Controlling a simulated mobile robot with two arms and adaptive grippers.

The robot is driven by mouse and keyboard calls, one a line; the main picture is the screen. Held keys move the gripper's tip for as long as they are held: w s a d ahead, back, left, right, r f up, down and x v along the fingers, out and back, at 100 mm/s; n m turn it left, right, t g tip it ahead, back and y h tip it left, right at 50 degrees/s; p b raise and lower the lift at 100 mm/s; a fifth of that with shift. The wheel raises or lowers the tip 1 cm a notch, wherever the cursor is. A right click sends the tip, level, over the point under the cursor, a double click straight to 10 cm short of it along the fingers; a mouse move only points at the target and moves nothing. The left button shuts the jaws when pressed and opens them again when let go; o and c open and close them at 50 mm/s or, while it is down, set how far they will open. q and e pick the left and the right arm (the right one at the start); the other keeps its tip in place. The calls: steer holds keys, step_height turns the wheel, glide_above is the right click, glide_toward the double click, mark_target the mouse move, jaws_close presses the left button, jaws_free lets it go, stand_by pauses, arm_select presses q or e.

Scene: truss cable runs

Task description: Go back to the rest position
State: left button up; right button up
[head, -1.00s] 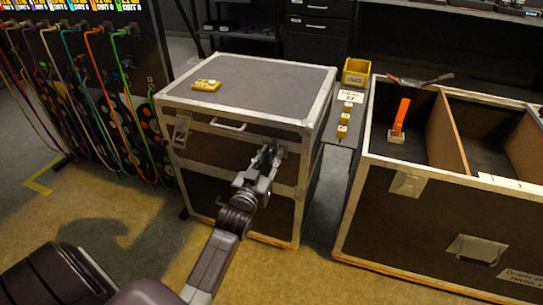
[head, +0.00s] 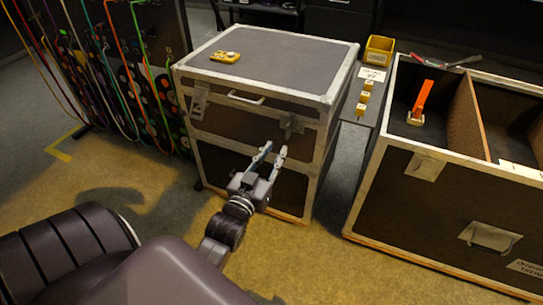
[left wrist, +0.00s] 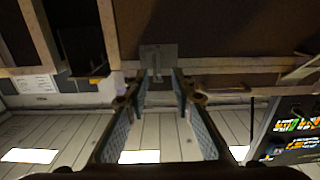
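My left gripper (head: 271,153) is in front of the dark flight case (head: 270,52) with pale metal edges. Its two fingers are spread apart with nothing between them. In the head view the fingertips appear just below the case's right front latch (head: 292,126). In the left wrist view the open fingers of the left gripper (left wrist: 152,90) point toward a metal latch plate (left wrist: 158,56), with a gap between. My right gripper is not in view.
A yellow device (head: 225,57) lies on the case top. An open divided trunk (head: 440,190) holding an orange-handled item (head: 421,102) stands at right. A narrow shelf between them bears a yellow bin (head: 379,50) and small yellow blocks (head: 364,97). Colored cables hang at left.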

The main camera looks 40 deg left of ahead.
arm_select(q)
steer(key=shift+v, duration=0.75)
